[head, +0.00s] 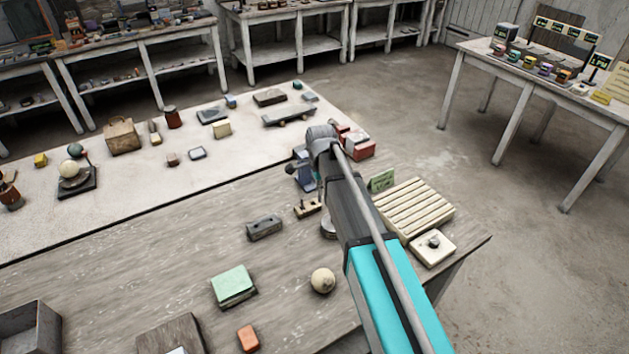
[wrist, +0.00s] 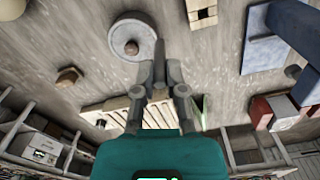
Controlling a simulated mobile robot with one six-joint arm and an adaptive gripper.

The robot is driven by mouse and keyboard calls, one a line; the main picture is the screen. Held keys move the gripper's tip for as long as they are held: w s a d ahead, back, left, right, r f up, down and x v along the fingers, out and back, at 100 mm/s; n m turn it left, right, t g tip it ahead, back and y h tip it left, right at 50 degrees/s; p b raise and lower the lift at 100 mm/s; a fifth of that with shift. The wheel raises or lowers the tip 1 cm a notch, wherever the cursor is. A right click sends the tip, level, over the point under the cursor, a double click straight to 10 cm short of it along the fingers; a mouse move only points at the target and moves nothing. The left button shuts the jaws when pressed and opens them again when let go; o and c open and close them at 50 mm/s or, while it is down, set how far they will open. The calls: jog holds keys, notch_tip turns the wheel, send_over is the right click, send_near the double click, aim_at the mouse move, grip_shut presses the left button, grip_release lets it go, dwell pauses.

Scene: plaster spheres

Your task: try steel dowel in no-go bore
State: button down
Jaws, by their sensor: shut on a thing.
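My gripper (wrist: 159,85) shows in the wrist view with its fingers closed on a slim grey steel dowel (wrist: 160,50), which points away from the wrist. In the head view my own arm hides the gripper and dowel. The dowel's tip appears beside a round grey disc (wrist: 132,38) with a reddish centre; I cannot tell whether they touch. A small tan block with dark spots (head: 307,208) lies left of my arm; it also shows at the top of the wrist view (wrist: 203,12). A grey block (head: 264,227) lies farther left. No bore is clearly readable as the no-go one.
A slatted cream tray (head: 415,207), a green card (head: 382,180) and a white block with a knob (head: 433,246) stand right of my arm. A blue device (head: 305,172) and red objects (head: 360,147) are behind. A cream ball (head: 323,280) and green block (head: 233,284) lie nearer.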

jog(key=s+d+r+p, duration=0.2)
jog(key=s+d+r, duration=0.1)
jog(key=s, duration=0.4)
jog(key=shift+r, duration=0.15)
jog(key=shift+w+a, duration=0.1)
jog(key=shift+a, duration=0.05)
dwell(0.3)
jog(key=w+a+f+b, duration=0.1)
jog(key=w+a+f, duration=0.1)
jog(key=a, duration=0.7)
jog(key=w+a+f+b, duration=0.1)
jog(key=a+b, duration=0.1)
jog(key=a, duration=0.8)
jog(key=shift+w+f, duration=0.4)
jog(key=shift+d+f, duration=0.1)
jog(key=shift+f+b, duration=2.35)
jog(key=shift+b, duration=0.2)
jog(key=shift+f+b, duration=0.75)
jog(key=shift+b, duration=0.05)
